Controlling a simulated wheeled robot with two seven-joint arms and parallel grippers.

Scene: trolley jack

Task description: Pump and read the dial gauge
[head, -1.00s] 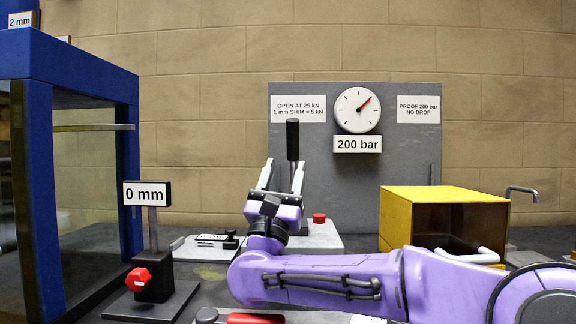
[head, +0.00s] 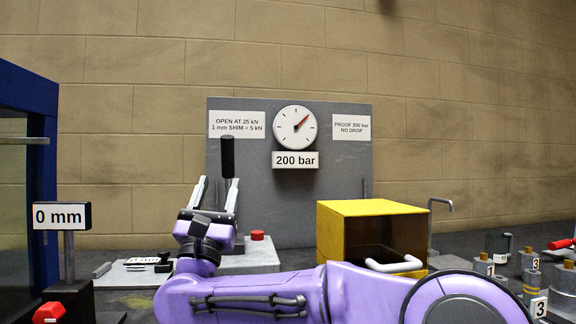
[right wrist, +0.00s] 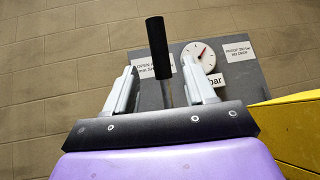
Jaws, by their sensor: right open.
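The round white dial gauge (head: 294,127) is on a grey panel (head: 240,170) at the back. Its red needle points up and to the right, and the label (head: 296,160) below it reads "200 bar". The black-gripped pump lever (head: 227,157) stands upright in front of the panel. My right gripper (head: 214,190) is open, with its fingers on either side of the lever and a gap on both sides. In the right wrist view the lever (right wrist: 157,48) rises between the open fingertips (right wrist: 160,80). My left gripper is not in view.
A yellow open-fronted box (head: 372,209) stands right of the lever. A red button (head: 257,235) is on the pump base. A "0 mm" indicator (head: 61,216) and blue frame (head: 45,170) are at left. Several numbered weights (head: 530,275) stand at right.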

